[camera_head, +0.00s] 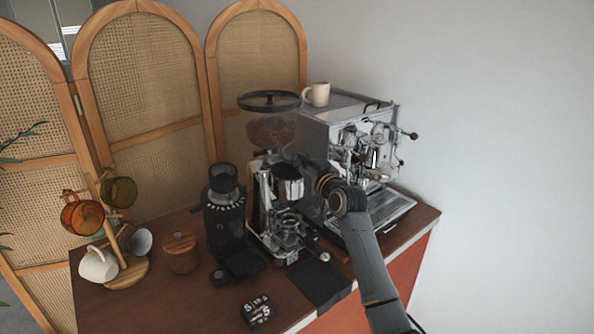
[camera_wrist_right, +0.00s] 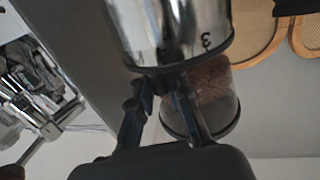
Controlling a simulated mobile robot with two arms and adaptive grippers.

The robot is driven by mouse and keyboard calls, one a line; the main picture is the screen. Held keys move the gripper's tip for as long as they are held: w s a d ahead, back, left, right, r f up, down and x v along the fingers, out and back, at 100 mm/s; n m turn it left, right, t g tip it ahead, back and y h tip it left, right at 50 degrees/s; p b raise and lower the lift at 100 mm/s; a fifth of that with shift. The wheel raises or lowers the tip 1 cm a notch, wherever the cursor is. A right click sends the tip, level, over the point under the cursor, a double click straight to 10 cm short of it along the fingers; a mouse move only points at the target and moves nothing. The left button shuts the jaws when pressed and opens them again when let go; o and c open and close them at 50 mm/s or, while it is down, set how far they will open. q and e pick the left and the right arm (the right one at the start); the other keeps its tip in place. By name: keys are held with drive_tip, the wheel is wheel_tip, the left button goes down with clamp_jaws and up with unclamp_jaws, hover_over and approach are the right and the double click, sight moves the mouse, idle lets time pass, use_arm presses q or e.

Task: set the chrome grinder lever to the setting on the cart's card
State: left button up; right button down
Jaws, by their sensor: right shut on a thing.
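The chrome grinder (camera_head: 289,187) stands mid-cart beside the espresso machine, its bean hopper (camera_head: 272,130) above. In the right wrist view its chrome collar (camera_wrist_right: 170,30) fills the top, with a "3" near its dark rim. My right gripper (camera_head: 305,176) reaches the grinder's right side. Its fingers (camera_wrist_right: 165,88) are closed at the collar's rim on a small dark part, which looks like the lever (camera_wrist_right: 160,80); the fingers mostly hide it. My left gripper is out of view.
The espresso machine (camera_head: 345,125) stands close on the right, with a cup (camera_head: 317,94) on top. A black grinder (camera_head: 224,220), a wooden-lidded jar (camera_head: 180,250) and a mug tree (camera_head: 130,270) stand left. A dark mat (camera_head: 320,286) lies in front.

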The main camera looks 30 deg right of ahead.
drive_tip(key=shift+d+f, duration=0.15)
drive_tip(key=c, duration=1.4)
unclamp_jaws()
drive_tip(key=shift+s, duration=0.15)
drive_tip(key=shift+c, duration=0.2)
drive_tip(key=shift+o, duration=0.6)
drive_tip(key=shift+s+d, duration=0.15)
drive_tip(key=shift+s, duration=0.05)
drive_tip(key=shift+s+a, duration=0.2)
drive_tip(key=shift+s, duration=0.15)
drive_tip(key=s, duration=1.1)
drive_tip(key=shift+a, duration=0.45)
drive_tip(key=shift+s, duration=0.1)
